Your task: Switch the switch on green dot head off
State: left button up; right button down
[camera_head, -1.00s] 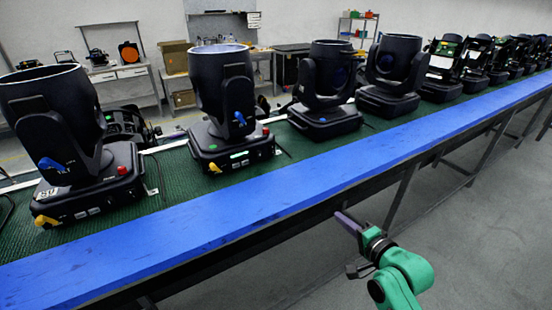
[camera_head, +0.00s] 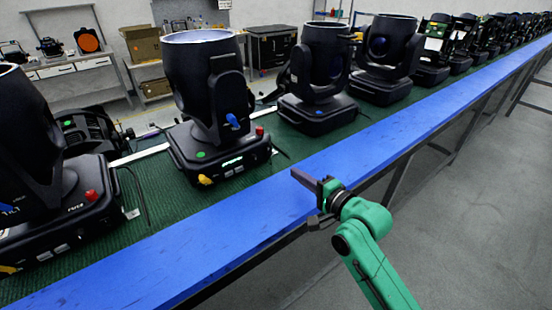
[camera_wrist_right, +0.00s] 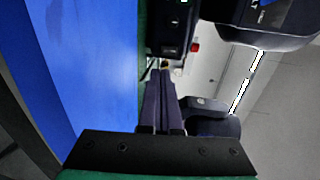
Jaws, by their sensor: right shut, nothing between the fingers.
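The green dot head is a black moving-head lamp (camera_head: 207,80) in the head view, left of centre. A green dot (camera_head: 201,154) sits on its base, with a red part (camera_head: 259,131) at the base's right corner, a yellow part (camera_head: 205,179) at the left corner and a lit green display. My right gripper (camera_head: 301,176) is over the blue strip, right of and apart from this base. Its purple fingers (camera_wrist_right: 161,75) are together and empty in the right wrist view. A dark base with a red part (camera_wrist_right: 194,47) shows beyond them. My left gripper is out of view.
A similar head with a red part (camera_head: 91,195) stands at the left, and a row of heads (camera_head: 318,75) runs away to the right. They stand on a green mat behind the blue strip (camera_head: 150,250). The floor at right is clear.

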aim_at(271, 156)
jog(key=x, duration=0.3)
jog(key=shift+w+a+r+p, duration=0.2)
jog(key=shift+w+a+p, duration=0.05)
jog(key=shift+w+p, duration=0.1)
jog(key=p+x, duration=0.1)
jog(key=x, duration=0.5)
jog(key=shift+f, duration=0.2)
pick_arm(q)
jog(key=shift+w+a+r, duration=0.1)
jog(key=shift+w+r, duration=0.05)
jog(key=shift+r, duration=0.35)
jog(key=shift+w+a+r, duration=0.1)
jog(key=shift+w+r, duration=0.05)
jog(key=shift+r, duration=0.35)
